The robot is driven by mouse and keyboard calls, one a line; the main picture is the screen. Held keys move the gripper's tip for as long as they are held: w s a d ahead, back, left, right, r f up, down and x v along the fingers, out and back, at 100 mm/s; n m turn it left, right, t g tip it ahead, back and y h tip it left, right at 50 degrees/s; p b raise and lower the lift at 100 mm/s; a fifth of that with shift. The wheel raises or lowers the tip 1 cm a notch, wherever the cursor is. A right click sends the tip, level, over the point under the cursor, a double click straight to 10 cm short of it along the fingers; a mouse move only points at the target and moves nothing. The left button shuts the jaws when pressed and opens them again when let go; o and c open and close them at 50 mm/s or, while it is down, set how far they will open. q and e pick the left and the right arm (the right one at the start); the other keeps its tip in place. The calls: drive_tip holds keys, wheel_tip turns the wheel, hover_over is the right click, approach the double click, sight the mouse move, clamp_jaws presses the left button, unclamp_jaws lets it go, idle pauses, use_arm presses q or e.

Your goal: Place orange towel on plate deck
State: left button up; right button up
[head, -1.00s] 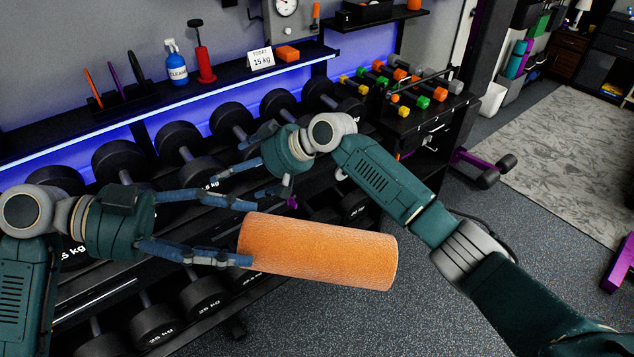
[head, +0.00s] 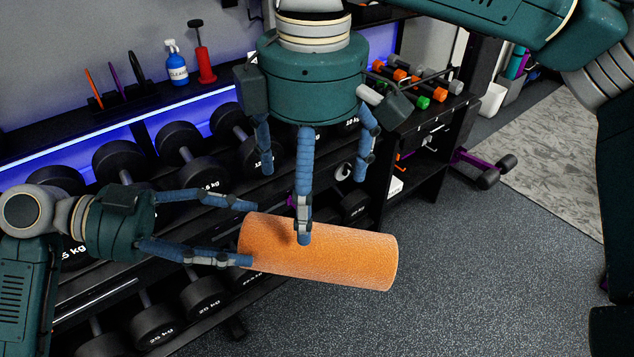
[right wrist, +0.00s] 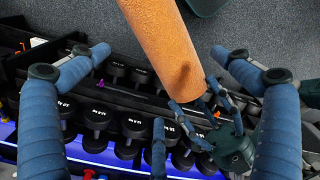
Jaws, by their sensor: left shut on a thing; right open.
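The orange towel (head: 335,262) is a rolled cylinder held in the air, lying nearly level in front of the dumbbell rack. My left gripper (head: 250,234) is shut on its left end. My right gripper (head: 308,190) is open and points down above the towel; its middle fingertip overlaps the towel's upper edge in the head view, and I cannot tell whether they touch. In the right wrist view the towel (right wrist: 160,35) runs between the right fingers, with the left gripper's fingers (right wrist: 195,118) at its lower end. I cannot tell which surface is the plate deck.
A dumbbell rack (head: 75,118) fills the left and middle. Its top holds a blue cleaner bottle (head: 176,64) and a red pump-like object (head: 203,60). A dark cart (head: 425,135) with small coloured dumbbells stands behind my right arm. The floor (head: 490,270) is open at right.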

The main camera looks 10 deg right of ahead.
sight(317, 241)
drive_tip(key=shift+s+d, duration=0.2)
drive_tip(key=shift+d, duration=0.2)
drive_tip(key=shift+f, duration=0.35)
use_arm(q)
drive_tip(key=shift+w, duration=0.1)
use_arm(e)
drive_tip(key=f, duration=1.1)
drive_tip(key=shift+w+f, duration=0.1)
drive_tip(key=shift+w, duration=0.15)
drive_tip(key=shift+c, duration=0.5)
drive_tip(key=c, duration=0.8)
use_arm(q)
drive_tip(key=o, duration=1.9)
drive_tip(key=shift+c, duration=0.2)
use_arm(e)
drive_tip(key=c, duration=0.3)
